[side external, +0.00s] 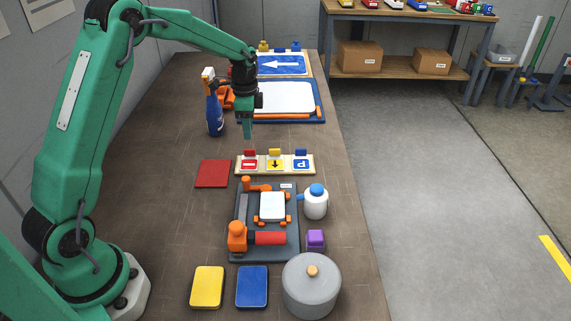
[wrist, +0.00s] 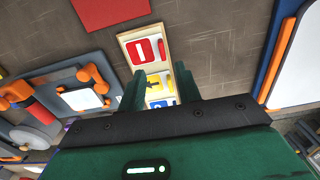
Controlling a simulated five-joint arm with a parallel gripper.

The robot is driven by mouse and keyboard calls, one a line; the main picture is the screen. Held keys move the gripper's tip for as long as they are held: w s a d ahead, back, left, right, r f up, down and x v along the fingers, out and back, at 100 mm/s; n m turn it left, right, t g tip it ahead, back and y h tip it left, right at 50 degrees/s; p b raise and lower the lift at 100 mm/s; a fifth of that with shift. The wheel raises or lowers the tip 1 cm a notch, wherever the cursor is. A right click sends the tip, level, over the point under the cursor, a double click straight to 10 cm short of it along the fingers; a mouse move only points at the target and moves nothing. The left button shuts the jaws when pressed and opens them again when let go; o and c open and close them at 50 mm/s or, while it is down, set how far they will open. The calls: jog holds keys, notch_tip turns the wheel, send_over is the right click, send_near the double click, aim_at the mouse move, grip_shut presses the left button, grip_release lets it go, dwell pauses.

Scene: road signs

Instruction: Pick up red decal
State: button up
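The red decal (side external: 249,165), with a white bar, lies in a pale wooden tray (side external: 240,174) at the middle of the table, beside a yellow arrow decal (side external: 275,165) and a blue P decal (side external: 302,165). A small red tab stands at its edge. In the wrist view the red decal (wrist: 147,50) lies just beyond my fingertips, unobstructed. The yellow (wrist: 158,82) and blue decals show between my fingers, partly hidden. My gripper (side external: 247,133) hangs above and behind the tray, pointing down. In the wrist view its fingers (wrist: 160,72) are apart, with nothing held.
A red square sheet (side external: 213,174) lies left of the tray. In front is a grey fixture (side external: 290,193) with orange clamps, and a white bottle (side external: 316,204). A blue spray bottle (side external: 214,115) stands left of my gripper. A framed white board (side external: 285,97) lies behind.

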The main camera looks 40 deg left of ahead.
aim_at(249, 160)
jog(key=shift+w+a+f, duration=0.1)
jog(key=shift+f, duration=1.85)
jog(key=shift+a+f, duration=0.1)
jog(key=shift+f, duration=1.85)
grip_shut()
